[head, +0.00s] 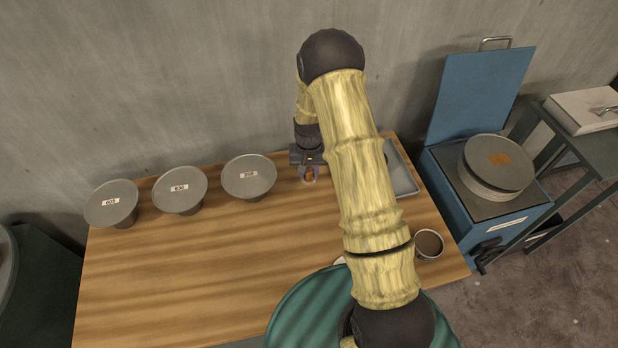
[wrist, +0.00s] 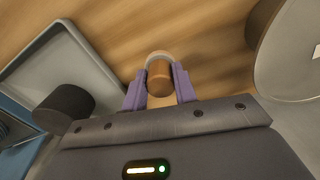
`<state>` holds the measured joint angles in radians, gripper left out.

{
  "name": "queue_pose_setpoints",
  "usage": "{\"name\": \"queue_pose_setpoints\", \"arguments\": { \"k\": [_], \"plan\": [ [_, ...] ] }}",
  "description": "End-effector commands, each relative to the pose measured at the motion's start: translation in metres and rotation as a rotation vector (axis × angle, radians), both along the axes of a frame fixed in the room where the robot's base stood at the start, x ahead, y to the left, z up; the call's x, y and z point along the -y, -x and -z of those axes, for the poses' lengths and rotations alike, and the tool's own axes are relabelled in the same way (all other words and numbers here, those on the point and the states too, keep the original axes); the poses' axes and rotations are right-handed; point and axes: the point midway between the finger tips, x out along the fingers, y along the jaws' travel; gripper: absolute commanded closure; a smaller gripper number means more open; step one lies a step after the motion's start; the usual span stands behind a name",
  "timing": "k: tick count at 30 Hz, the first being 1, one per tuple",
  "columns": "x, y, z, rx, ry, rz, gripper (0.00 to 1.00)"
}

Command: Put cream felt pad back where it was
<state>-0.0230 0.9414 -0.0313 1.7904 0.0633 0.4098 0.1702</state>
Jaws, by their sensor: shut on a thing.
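My gripper (wrist: 160,92) has purple fingers and is shut on a small copper-brown cylinder (wrist: 159,76) with a pale rim (wrist: 159,56) at its far end. This rim may be the cream felt pad, but I cannot tell for sure. In the head view my gripper (head: 309,178) is low over the back of the wooden table, between the right-hand grey dish and the grey tray. A small pale thing (head: 340,261) shows beside my arm near the table's front, mostly hidden; I cannot tell what it is.
Three labelled grey dishes (head: 180,190) stand along the table's left back. A cup (head: 428,245) stands front right. A blue open-lidded box (head: 459,222) stands beyond. The table's (head: 180,280) left front is clear.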

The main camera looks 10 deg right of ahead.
Motion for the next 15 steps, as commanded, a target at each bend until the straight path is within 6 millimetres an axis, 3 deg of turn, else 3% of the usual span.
{"name": "queue_pose_setpoints", "arguments": {
  "k": [9,15],
  "plan": [
    [0.0,0.001,0.036,-0.002,0.0,0.0,0.9],
    [0.0,0.0,0.038,0.0,0.0,0.0,0.9]
  ]
}}
